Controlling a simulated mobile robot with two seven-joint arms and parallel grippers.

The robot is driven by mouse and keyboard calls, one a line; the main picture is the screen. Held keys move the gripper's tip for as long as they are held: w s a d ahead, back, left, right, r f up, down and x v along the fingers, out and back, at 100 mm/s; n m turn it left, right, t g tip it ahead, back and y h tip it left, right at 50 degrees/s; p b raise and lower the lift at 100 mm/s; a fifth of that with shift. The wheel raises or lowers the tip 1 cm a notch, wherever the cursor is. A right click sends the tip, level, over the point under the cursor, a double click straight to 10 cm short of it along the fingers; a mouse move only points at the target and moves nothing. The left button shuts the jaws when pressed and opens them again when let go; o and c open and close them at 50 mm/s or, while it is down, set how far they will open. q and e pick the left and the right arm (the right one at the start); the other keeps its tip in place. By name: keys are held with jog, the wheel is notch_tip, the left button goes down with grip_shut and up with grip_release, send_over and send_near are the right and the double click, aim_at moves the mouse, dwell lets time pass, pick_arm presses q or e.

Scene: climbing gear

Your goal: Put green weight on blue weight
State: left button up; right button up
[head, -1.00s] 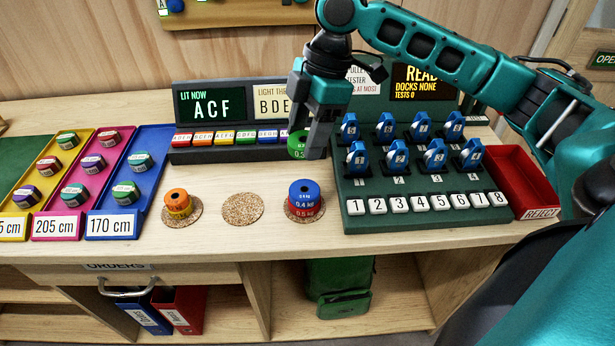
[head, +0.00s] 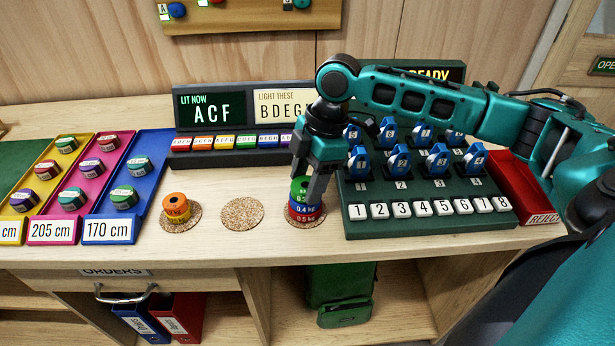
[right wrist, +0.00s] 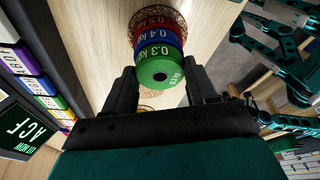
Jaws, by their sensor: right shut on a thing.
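The green weight (head: 299,187), marked 0.3 kg in the right wrist view (right wrist: 157,70), sits at the top of a stack. Directly under it is the blue weight (head: 304,208), marked 0.4 kg, which also shows in the right wrist view (right wrist: 158,36). A red 0.5 kg weight (head: 306,218) is at the bottom, on a cork coaster (head: 292,222). My right gripper (head: 309,192) points down at the stack, its fingers on both sides of the green weight, shut on it. Green and blue appear to touch. My left gripper is not in view.
An empty cork coaster (head: 242,214) lies left of the stack. An orange and yellow stack (head: 176,209) stands on another coaster. The dark green numbered rack (head: 430,222) is close on the right. A red reject tray (head: 522,190) is beyond it.

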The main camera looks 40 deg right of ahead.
jog(key=o, duration=1.3)
jog(key=shift+f, duration=0.15)
jog(key=shift+r, duration=0.35)
jog(key=p+v, duration=0.1)
jog(key=v, duration=1)
jog(key=shift+d+r, duration=0.2)
jog(key=shift+r, duration=0.15)
jog(key=shift+s+f, duration=0.1)
jog(key=shift+s, duration=0.05)
